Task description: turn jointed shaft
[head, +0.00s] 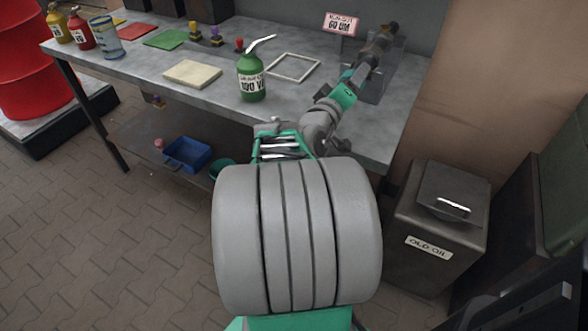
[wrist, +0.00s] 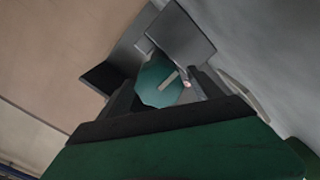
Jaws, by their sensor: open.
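The jointed shaft (head: 379,46) sits in a grey fixture at the back right end of the bench, partly hidden by my wrist. Its upper end looks dark in the head view. My gripper (head: 359,72) reaches over the bench to its near side. In the wrist view my gripper (wrist: 166,95) is open, with a dark finger on either side of a green many-sided end face (wrist: 155,85) that carries a pale line mark. This face appears to be the shaft's near end. I cannot tell whether the fingers touch it.
Grey plates (wrist: 180,30) of the fixture stand close around the fingers. A run-out sign (head: 342,23) is behind. An old-oil bin (head: 436,235) stands right.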

